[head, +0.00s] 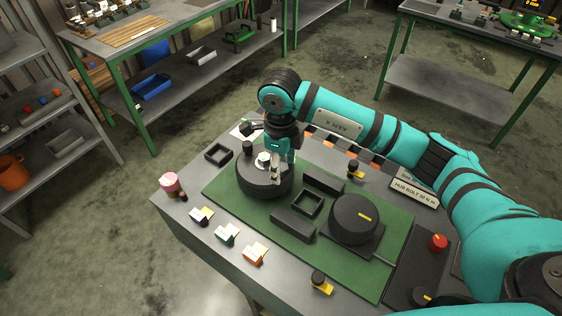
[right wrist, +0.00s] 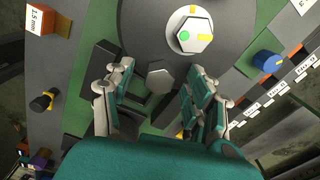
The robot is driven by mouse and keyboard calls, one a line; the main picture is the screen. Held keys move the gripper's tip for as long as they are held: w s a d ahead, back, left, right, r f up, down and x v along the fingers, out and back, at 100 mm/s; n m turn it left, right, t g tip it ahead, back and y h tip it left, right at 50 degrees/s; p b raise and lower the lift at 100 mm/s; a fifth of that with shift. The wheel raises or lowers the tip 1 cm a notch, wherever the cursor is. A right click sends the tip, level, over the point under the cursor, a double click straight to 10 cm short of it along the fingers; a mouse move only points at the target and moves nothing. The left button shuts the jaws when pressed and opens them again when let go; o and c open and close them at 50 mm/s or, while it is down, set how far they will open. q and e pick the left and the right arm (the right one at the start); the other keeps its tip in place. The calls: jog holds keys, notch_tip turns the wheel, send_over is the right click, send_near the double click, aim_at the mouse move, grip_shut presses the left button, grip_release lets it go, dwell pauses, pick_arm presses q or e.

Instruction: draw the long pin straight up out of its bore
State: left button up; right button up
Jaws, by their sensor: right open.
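A dark round housing (head: 262,184) stands on the green mat (head: 225,192) in the head view. It fills the top of the right wrist view (right wrist: 145,25). A white hexagonal piece (right wrist: 192,36) with a green dot and yellow marks sits on it. A grey hexagonal head (right wrist: 160,75) shows at the housing's edge, between my right fingers; I cannot tell whether it is the long pin. My right gripper (head: 275,172) points down at the housing. In the right wrist view its fingers (right wrist: 158,82) are apart on either side of the grey head, with a gap. The bore is not visible.
Small tagged blocks (head: 227,235) line the front edge. A pink-topped jar (head: 170,183) is at the left corner. A red knob (head: 438,242) is at right.

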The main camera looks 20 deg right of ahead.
grip_shut()
notch_tip(320, 180, up, 10)
jog(key=p, duration=0.4)
dwell(2.1)
